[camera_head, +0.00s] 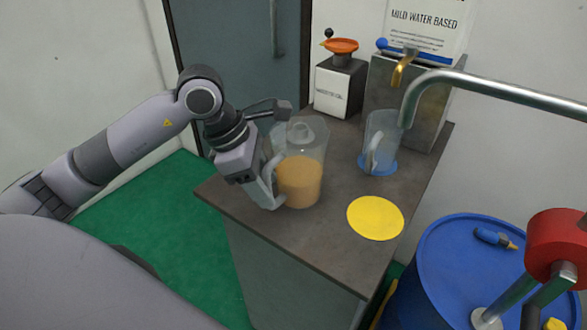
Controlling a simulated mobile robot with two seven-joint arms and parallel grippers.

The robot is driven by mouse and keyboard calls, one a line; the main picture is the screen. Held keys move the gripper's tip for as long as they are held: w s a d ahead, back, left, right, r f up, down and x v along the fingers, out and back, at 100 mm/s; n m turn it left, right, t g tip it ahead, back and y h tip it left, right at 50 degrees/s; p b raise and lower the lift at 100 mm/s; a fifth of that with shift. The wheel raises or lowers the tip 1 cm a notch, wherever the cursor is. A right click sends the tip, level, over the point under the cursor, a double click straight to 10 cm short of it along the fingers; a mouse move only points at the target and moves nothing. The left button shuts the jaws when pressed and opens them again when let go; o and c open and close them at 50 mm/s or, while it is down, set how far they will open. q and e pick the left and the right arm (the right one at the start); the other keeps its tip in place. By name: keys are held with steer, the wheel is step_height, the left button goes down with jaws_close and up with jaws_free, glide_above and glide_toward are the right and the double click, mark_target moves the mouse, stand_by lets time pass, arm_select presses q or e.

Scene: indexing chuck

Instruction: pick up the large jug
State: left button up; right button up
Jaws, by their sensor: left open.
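The large jug (301,180) is clear, with an orange-tan liquid in its lower part, and stands upright near the left edge of the dark worktop. Its pale handle is on the left side, partly hard to tell from my gripper. My left gripper (274,152) is open at the jug's left side, by the handle. I cannot tell whether it touches the jug. My right gripper is not in view.
A smaller clear jug (381,139) stands on a blue disc (378,168) under a brass tap (401,70). A yellow disc (376,218) lies at front right. A black-and-white box with an orange top (338,84) stands behind. A blue drum (445,265) and grey pipe (480,91) are at right.

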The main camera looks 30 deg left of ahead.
arm_select(q)
steer(key=shift+x, duration=1.1)
jaws_close()
steer(key=shift+r, duration=0.25)
